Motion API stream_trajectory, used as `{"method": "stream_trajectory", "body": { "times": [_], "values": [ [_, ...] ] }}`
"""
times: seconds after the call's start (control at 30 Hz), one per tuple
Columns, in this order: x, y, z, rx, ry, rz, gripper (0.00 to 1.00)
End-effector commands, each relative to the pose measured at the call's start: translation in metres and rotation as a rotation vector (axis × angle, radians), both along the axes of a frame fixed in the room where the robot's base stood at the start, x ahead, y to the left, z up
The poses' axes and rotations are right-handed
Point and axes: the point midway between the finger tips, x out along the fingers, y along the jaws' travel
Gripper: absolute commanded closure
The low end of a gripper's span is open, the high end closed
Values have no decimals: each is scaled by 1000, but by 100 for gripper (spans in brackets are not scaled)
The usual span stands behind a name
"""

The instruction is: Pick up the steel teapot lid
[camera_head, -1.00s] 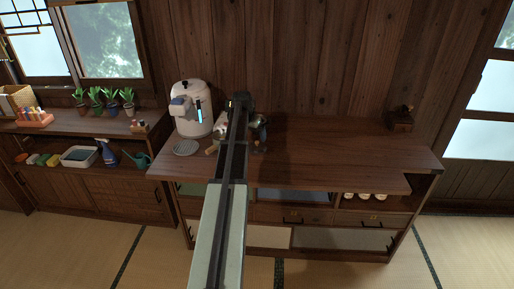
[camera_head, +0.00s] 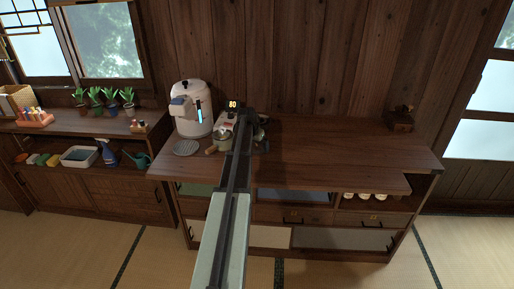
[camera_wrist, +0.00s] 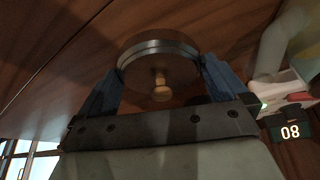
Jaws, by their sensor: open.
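A round steel lid (camera_wrist: 140,53) with a small brass-coloured knob (camera_wrist: 161,88) shows in the wrist view, close to the wooden worktop. My gripper (camera_wrist: 160,72) is open, with one blue finger on each side of the lid. Both fingertips are near its rim; I cannot tell whether they touch it. In the head view my arm covers most of the gripper and the lid is hidden. A metal pot-like vessel (camera_head: 222,138) stands just left of my arm.
A device with a lit "80" display (camera_wrist: 290,131) is close to my gripper at right in the wrist view. A white dispenser (camera_head: 192,112) and a grey round coaster (camera_head: 186,148) stand left on the worktop (camera_head: 330,150). Its right half is mostly clear.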

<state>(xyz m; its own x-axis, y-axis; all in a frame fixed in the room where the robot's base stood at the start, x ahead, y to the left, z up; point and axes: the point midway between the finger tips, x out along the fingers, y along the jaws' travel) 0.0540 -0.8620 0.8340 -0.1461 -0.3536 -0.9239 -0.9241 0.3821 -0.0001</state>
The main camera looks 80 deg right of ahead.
Motion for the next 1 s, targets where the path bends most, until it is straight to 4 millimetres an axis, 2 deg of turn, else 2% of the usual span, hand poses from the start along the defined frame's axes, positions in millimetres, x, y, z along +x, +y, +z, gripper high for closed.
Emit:
{"method": "stream_trajectory", "body": {
  "times": [0.17, 0.5, 0.77, 0.87, 1.0],
  "values": [
    [0, 0, 0, 0, 0, 0, 2],
    [0, 0, 0, 0, 0, 0, 34],
    [0, 0, 2, -1, 0, 0, 34],
    [0, 0, 10, -2, 0, 0, 34],
    [0, 0, 29, -2, 0, -1, 34]
  ]
}}
